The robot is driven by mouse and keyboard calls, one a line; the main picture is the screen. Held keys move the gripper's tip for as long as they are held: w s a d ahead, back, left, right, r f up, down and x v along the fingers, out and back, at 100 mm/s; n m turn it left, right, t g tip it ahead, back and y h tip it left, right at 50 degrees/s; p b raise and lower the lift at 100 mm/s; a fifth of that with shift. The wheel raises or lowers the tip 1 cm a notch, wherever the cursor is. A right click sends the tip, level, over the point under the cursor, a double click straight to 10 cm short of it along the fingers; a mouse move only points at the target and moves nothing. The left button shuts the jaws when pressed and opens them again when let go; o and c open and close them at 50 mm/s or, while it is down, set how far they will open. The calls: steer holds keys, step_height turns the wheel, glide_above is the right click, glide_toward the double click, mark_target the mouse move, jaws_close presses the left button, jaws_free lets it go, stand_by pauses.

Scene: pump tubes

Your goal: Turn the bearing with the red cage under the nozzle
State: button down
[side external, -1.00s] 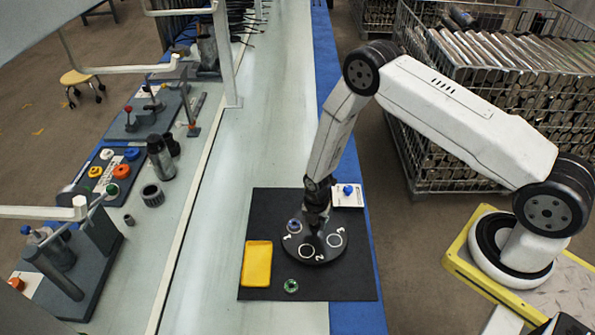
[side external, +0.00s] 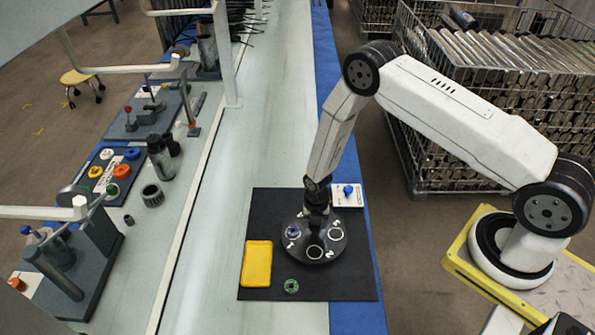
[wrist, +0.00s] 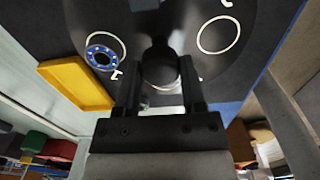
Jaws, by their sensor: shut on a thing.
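A round dark turntable (side external: 318,262) with white ring marks and numbers lies on the black mat. My gripper (side external: 317,205) points down at its middle and is shut on the dark central knob (wrist: 158,68), which shows between the fingers in the wrist view. A bearing with a blue cage (side external: 292,231) sits in a ring on the left of the turntable; it also shows in the wrist view (wrist: 103,57). The two other rings in view are empty. A green-caged bearing (side external: 291,286) lies on the mat in front. I see no red-caged bearing, and cannot make out the nozzle.
A yellow tray (side external: 257,264) lies left of the turntable. A white plate with a blue knob (side external: 348,192) stands behind it on the right. The black mat (side external: 345,288) is clear at the front right. A wire crate of metal tubes (side external: 480,120) stands behind.

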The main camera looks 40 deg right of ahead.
stand_by(0.4)
steer(key=shift+c, duration=0.9)
jaws_free()
steer(key=shift+r, duration=0.15)
steer(key=shift+r, duration=3.75)
steer(key=shift+r, duration=0.1)
